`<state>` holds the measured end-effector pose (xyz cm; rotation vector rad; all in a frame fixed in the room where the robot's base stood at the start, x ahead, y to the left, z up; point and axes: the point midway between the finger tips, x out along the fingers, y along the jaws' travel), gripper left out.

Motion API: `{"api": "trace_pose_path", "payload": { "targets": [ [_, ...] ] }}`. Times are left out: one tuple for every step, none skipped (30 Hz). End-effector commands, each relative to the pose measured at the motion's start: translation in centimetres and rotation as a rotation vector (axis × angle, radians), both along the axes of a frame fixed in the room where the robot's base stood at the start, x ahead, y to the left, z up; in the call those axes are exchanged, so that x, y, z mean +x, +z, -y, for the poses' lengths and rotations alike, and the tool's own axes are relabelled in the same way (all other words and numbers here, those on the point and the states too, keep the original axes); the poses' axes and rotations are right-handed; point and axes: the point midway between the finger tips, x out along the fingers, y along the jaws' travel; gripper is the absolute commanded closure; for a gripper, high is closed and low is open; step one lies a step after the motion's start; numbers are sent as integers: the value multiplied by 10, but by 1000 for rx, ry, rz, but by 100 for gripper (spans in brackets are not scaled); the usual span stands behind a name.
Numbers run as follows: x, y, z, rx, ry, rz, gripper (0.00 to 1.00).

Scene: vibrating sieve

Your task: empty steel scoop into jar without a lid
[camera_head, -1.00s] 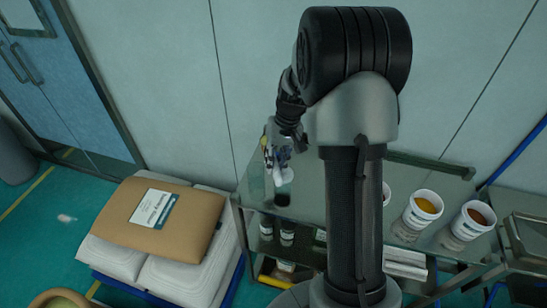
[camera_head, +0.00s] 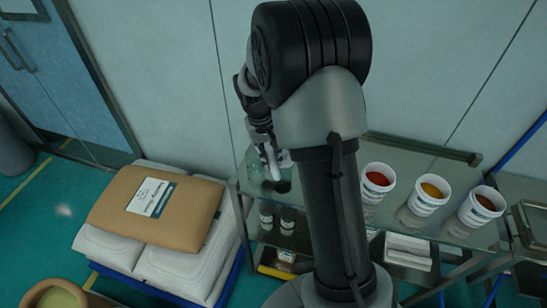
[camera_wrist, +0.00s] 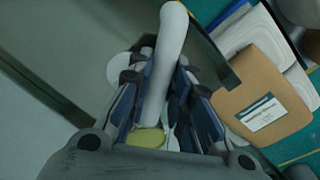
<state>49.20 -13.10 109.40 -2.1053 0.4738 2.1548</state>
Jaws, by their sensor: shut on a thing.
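My gripper (camera_wrist: 166,112) is shut on a pale, rounded handle, which I take to be the steel scoop (camera_wrist: 170,40); the handle sticks out between the fingers. In the head view the gripper hangs over the left end of the glass-topped table, with the pale scoop (camera_head: 272,164) under it. A clear glass jar (camera_head: 254,166) stands close beside it, and a dark-looking vessel lies just to the right. In the wrist view a yellow-green round patch shows low between the fingers; I cannot tell whether it is in the scoop or a jar. The scoop's bowl is not clear.
Small jars (camera_head: 287,220) sit on the lower shelf. Sacks (camera_head: 160,208) are stacked at left. My arm hides the table's middle.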

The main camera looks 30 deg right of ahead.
Motion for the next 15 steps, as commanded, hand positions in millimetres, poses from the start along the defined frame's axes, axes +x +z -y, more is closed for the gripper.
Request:
{"api": "trace_pose_path", "payload": {
  "targets": [
    [1, -4, -2, -23, 4, -6, 100],
    [1, -4, -3, -39, 5, -10, 100],
    [2, -5, -4, -59, 4, -16, 100],
    [2, -5, -4, -75, 3, -19, 100],
    [2, -5, -5, -90, 4, -24, 100],
    [2, -6, -6, -109, 4, -33, 100],
    [2, -7, -6, -125, 4, -38, 100],
    [2, -7, -7, -141, 4, -41, 100],
    [3, -8, -8, -162, 3, -47, 100],
    [3, -8, -8, -179, 4, -49, 100],
    [3, -9, -9, -195, 3, -57, 100],
    [3, -10, -10, -218, 4, -64, 100],
    [3, -11, -10, -235, 3, -70, 100],
    [3, -11, -11, -251, 4, -75, 100],
    [4, -12, -11, -275, 3, -81, 100]
  ]
}}
